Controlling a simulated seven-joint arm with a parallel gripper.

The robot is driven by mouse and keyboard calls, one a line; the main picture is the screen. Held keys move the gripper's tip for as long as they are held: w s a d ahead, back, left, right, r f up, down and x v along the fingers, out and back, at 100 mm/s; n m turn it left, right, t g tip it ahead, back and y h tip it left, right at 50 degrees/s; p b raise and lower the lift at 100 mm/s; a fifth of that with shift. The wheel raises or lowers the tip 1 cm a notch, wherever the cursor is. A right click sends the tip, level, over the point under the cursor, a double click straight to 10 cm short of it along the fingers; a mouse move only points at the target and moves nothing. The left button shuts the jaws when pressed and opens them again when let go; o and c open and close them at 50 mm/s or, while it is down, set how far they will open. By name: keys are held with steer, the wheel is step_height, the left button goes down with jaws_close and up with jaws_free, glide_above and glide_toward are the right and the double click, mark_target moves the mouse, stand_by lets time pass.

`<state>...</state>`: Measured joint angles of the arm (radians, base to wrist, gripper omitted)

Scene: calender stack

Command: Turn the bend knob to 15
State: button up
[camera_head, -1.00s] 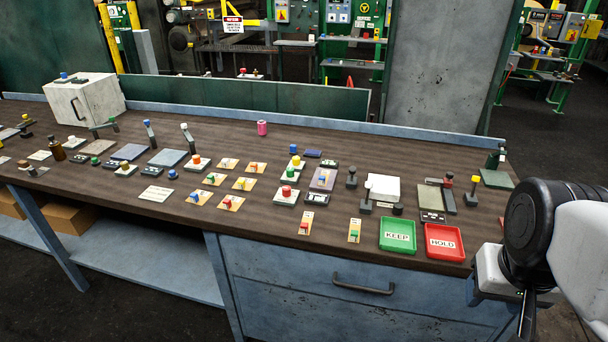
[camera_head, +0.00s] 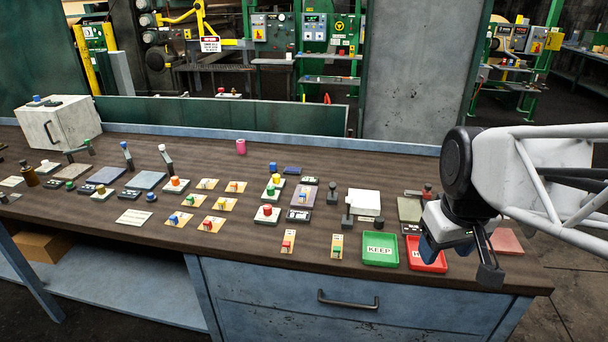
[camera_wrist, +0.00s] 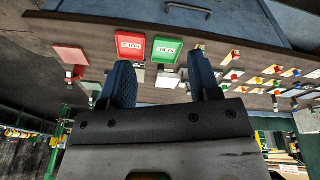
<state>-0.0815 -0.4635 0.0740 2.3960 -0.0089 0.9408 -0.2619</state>
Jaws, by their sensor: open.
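My gripper (camera_head: 460,258) is open and empty at the bench's right front, overlapping the red HOLD tray in view, well right of the knobs. In the wrist view its two blue fingers (camera_wrist: 160,62) are spread with nothing between them.
A green KEEP tray (camera_head: 380,262) and the red HOLD tray (camera_head: 416,263) lie at the front edge. Small sliders on tan plates (camera_head: 212,224), upright levers (camera_head: 166,160) and a white box (camera_head: 52,126) also occupy the bench.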

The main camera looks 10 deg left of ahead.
steer(key=w+a+n, duration=0.5)
steer(key=w+a, duration=0.2)
steer(key=w, duration=0.4)
steer(key=n+g, duration=0.2)
steer(key=n, duration=1.4)
glide_above(267, 206)
steer(key=f, duration=1.6)
steer(key=shift+s+d+f, duration=0.15)
steer(key=shift+d+f, duration=0.1)
steer(key=shift+d, duration=0.05)
steer(key=shift+a+f+n, duration=0.2)
steer(key=shift+a+n, duration=0.1)
steer(key=shift+n, duration=0.1)
steer(key=shift+f, duration=0.1)
steer(key=shift+f, duration=3.8)
steer(key=c, duration=0.9)
